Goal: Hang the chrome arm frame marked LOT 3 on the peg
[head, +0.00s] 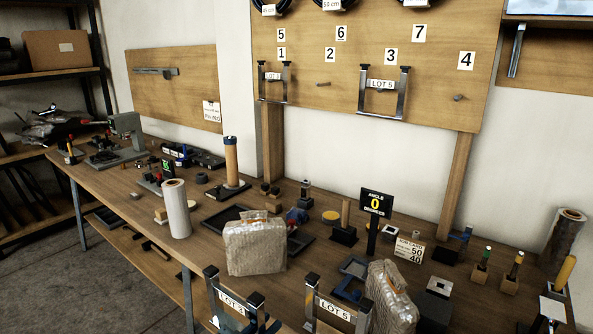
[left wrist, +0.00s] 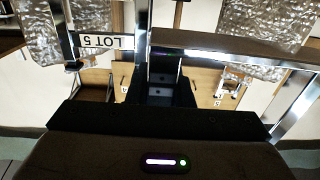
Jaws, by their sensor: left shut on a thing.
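The chrome arm frame marked LOT 3 (head: 232,301) stands upright at the bottom of the head view, its lower part cut off. My left gripper (head: 252,323) is at this frame, mostly out of the picture. In the left wrist view my left gripper (left wrist: 160,75) is shut on a chrome bar (left wrist: 230,47) of the frame. Another chrome frame, tagged LOT 5 (head: 334,312), stands to its right; its tag shows upside down in the left wrist view (left wrist: 100,41). On the pegboard (head: 350,30), bare pegs show under number 2 (head: 323,84) and number 4 (head: 458,97). My right gripper is not in view.
Chrome frames hang under number 1 (head: 273,76) and number 3 (head: 382,85); the latter's tag appears to read LOT 5. Bubble-wrapped parcels (head: 254,247) (head: 391,298), a white roll (head: 176,208) and a black angle sign (head: 376,204) stand on the crowded bench (head: 125,195).

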